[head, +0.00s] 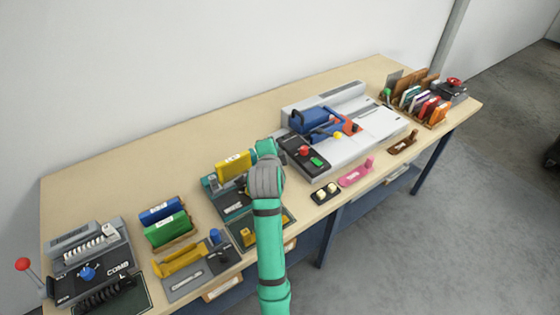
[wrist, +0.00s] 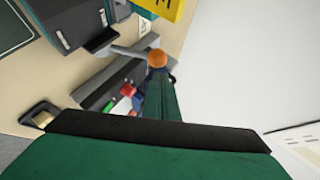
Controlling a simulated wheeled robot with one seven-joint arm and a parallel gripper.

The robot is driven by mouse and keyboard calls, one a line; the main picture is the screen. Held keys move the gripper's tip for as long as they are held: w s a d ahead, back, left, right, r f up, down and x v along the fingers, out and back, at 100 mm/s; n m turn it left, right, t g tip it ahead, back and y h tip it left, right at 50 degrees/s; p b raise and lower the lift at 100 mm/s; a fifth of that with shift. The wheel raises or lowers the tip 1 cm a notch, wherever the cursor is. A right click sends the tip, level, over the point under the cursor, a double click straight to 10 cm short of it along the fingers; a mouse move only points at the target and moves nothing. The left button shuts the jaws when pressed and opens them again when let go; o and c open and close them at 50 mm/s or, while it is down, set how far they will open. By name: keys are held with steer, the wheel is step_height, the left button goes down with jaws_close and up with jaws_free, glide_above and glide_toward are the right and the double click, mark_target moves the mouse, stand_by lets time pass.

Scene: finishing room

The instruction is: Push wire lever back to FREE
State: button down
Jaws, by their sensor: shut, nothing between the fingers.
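A grey lever with an orange ball knob (wrist: 157,58) shows in the wrist view, its bar running left to a dark machine (wrist: 82,22). I take it for the wire lever. My gripper (wrist: 160,77) is shut and empty, its green fingers reaching up to just below the knob; I cannot tell whether they touch it. In the head view my teal arm covers the gripper and the lever, next to the machine holding a yellow book (head: 233,165). A FREE mark is not readable in either view.
To the left are green (head: 166,229) and blue (head: 160,210) books and a comb machine (head: 90,268) with a red-knobbed lever. To the right is a large grey machine (head: 370,122) with a blue part. The bench (head: 110,180) is clear along the wall.

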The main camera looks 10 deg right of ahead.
steer(key=d+r+v, duration=0.1)
steer(key=v, duration=1.1)
steer(key=shift+d+r, duration=0.2)
steer(key=shift+d, duration=0.05)
steer(key=shift+w, duration=0.1)
